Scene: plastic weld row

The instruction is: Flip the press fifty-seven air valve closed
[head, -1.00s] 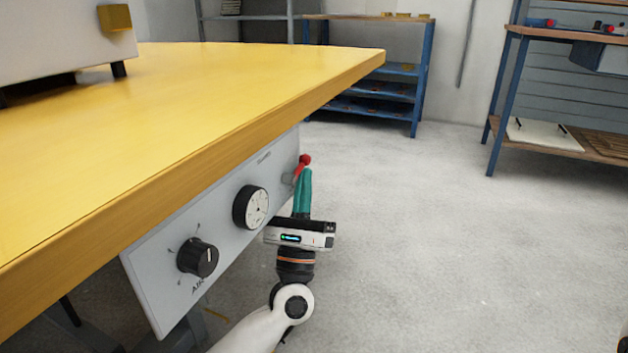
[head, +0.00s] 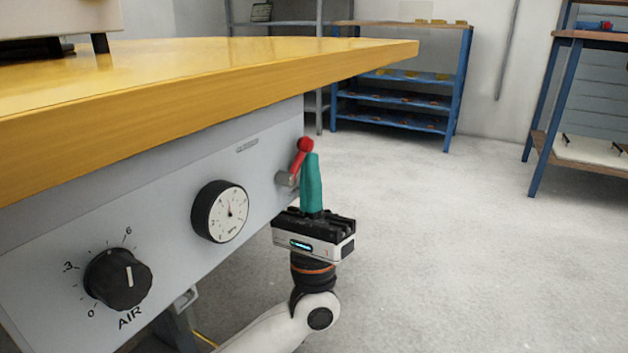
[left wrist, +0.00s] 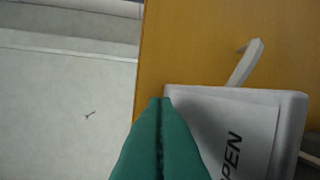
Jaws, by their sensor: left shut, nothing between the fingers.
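The air valve lever (head: 300,156) is red with a ball tip. It juts up and slightly right from a grey stub (head: 286,179) at the right end of the grey panel (head: 130,235) under the bench top. My left gripper (head: 312,157) has teal fingers, shut and empty, pointing up just right of the lever. I cannot tell whether they touch it. In the left wrist view the shut fingers (left wrist: 160,102) overlap a pale plate (left wrist: 248,115) with partly hidden lettering reading "PEN". My right gripper is out of view.
The panel carries a round gauge (head: 220,211) and a black AIR knob (head: 118,279). The yellow bench top (head: 200,90) overhangs it. A blue shelf rack (head: 400,95) stands behind. The floor (head: 450,240) right of the gripper is clear.

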